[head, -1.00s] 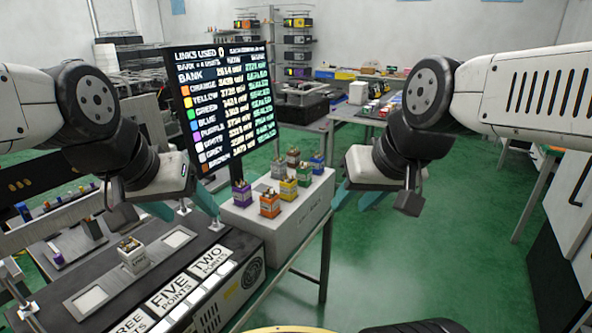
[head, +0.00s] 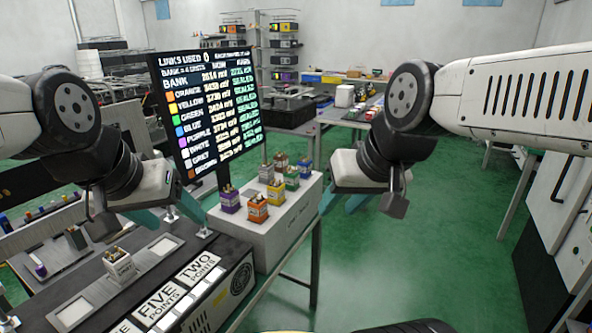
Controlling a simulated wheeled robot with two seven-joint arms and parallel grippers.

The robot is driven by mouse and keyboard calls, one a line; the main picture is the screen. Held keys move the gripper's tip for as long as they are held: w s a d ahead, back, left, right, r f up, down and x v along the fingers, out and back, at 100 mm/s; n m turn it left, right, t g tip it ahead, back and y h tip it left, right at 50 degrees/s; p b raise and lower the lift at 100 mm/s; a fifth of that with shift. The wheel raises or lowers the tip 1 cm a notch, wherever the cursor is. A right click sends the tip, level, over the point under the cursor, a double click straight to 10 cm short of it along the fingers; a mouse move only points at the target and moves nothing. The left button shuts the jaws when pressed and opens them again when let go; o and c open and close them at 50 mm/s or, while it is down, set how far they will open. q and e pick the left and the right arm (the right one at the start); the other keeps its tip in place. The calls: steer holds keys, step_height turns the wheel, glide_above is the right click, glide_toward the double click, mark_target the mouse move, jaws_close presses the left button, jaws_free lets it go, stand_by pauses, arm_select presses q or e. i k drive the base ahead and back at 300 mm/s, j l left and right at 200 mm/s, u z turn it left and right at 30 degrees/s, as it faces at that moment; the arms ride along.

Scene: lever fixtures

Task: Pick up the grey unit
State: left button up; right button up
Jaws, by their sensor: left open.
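The grey unit (head: 266,173) stands upright at the back left of the pale grey box (head: 285,232), among other coloured units. My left gripper (head: 172,214) is open and empty, left of the box and in front of the screen's lower edge, apart from the grey unit. My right gripper (head: 341,203) has its teal fingers apart and empty, just right of the box's right edge. The lower part of the grey unit is partly hidden by the units in front.
Purple (head: 230,201), orange (head: 258,210), yellow (head: 276,193), green (head: 292,179), blue (head: 307,168) and brown (head: 281,161) units crowd the box. A whitish unit (head: 119,265) sits on the left bench. A screen (head: 208,105) stands behind. Green floor is clear at right.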

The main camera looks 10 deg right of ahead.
mark_target(265, 171)
steer(key=i+l+u, duration=0.2)
steer(key=i+l, duration=0.2)
steer(key=i+l+u, duration=0.2)
steer(key=i+l, duration=0.15)
steer(key=i+l+u, duration=0.2)
steer(key=l, duration=0.45)
steer(key=i, duration=0.1)
